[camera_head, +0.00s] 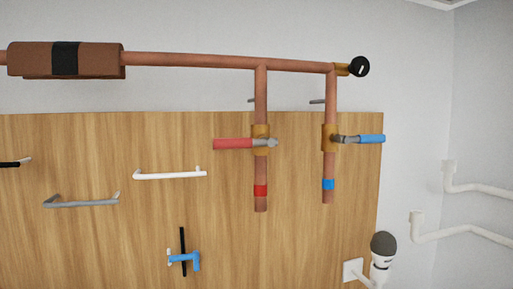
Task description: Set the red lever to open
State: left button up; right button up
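The red lever (233,143) is on a brass valve (261,139) on the left one of two vertical copper pipes. Its red handle points left, level and crosswise to the pipe. A red band (260,190) marks that pipe below the valve. Neither of my grippers shows in the head view.
A blue lever (370,139) on the right pipe points right, crosswise to its pipe. A wooden board (225,220) behind carries white (170,176) and grey (82,204) handles and a blue T-shaped piece (184,258). White pipes (480,188) run along the right wall.

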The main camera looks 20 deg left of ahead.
aim_at(232, 143)
jog(key=k+j, duration=0.4)
jog(key=k, duration=0.15)
jog(key=k+j, duration=0.4)
jog(key=k, duration=0.15)
